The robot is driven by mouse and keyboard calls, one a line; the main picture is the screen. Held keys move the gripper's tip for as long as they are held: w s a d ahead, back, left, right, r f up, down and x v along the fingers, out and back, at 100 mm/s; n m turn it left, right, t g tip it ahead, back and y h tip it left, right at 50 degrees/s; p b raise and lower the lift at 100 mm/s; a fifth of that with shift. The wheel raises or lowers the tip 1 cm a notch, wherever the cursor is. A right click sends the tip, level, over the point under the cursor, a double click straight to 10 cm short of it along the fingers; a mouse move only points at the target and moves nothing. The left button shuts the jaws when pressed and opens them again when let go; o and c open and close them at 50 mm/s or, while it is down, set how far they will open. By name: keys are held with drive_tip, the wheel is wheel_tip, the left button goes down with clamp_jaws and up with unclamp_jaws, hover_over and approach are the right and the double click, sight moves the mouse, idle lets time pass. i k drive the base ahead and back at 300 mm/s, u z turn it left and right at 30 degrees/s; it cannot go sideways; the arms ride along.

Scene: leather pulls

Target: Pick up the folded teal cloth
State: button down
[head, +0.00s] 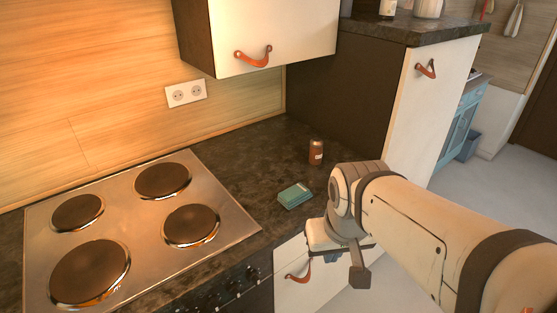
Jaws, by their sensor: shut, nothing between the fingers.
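The folded teal cloth (295,196) lies on the dark countertop, between the hob and my arm, near the counter's front edge. It is a small, flat, blocky bundle. My gripper (358,274) is at the end of my arm, to the right of the cloth and lower in the picture. It points down in front of the counter edge and does not touch the cloth. It is shut and empty. My arm hides part of the counter's right end and the cabinet below.
A small brown jar (316,152) stands behind the cloth. A steel hob (130,215) with round plates fills the counter to the left. A wall cabinet (275,38) hangs above. A tall cabinet (425,100) bounds the right side. Counter around the cloth is clear.

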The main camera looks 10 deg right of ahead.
sight(294, 196)
drive_tip(key=u, duration=2.4)
drive_tip(key=k, duration=1.55)
drive_tip(key=z, duration=1.35)
drive_tip(key=i, duration=1)
